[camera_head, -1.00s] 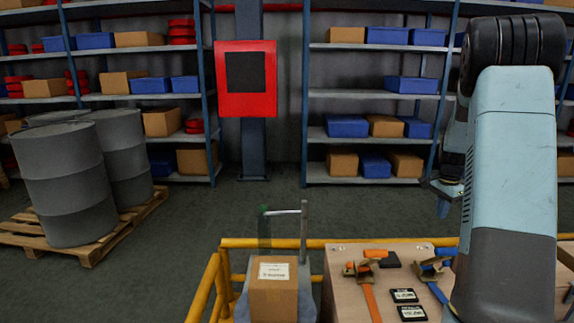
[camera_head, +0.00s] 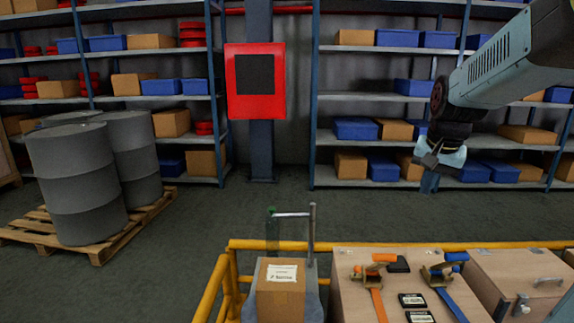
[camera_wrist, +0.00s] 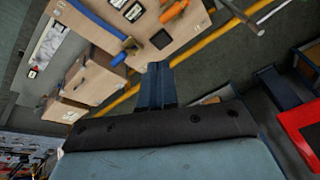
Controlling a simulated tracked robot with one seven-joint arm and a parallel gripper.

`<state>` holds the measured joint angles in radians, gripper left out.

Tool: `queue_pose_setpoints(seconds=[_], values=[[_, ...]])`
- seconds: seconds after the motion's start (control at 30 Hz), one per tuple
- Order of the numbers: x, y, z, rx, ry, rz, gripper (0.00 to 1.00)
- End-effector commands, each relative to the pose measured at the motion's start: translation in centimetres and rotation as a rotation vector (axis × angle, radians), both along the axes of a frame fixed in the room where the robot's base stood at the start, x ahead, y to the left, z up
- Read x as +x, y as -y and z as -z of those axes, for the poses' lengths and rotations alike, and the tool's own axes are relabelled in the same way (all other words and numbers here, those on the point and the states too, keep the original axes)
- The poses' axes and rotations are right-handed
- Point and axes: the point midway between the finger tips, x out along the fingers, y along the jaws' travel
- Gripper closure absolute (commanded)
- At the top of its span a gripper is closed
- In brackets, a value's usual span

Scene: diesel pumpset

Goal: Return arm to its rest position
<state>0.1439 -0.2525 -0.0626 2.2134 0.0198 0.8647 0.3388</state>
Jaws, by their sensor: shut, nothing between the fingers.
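My gripper (camera_head: 428,184) hangs at the end of my raised arm, at the right in the head view, in front of the back shelves. Its fingers point down and are together, with nothing between them. In the wrist view my gripper (camera_wrist: 157,68) also shows as two blue fingers side by side, over the floor near the yellow rail. It is apart from the wooden boxes below.
A wooden case (camera_head: 352,300) carries an orange-handled tool (camera_head: 374,290) and a blue-handled tool (camera_head: 440,280). Grey drums (camera_head: 75,190) stand on a pallet. The middle floor is clear.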

Motion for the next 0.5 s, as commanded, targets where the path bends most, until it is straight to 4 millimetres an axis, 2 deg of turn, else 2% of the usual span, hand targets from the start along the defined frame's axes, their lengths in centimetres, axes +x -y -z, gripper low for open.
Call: queue_pose_setpoints(seconds=[0.03, 0.2, 0.5], values=[[-1.3, -0.9, -0.5, -0.01, 0.016, -0.038, 1.0], [-5.3, -3.3, -1.5, -0.049, 0.055, -0.166, 1.0], [-12.4, -6.7, -1.6, -0.128, 0.121, -0.383, 1.0]])
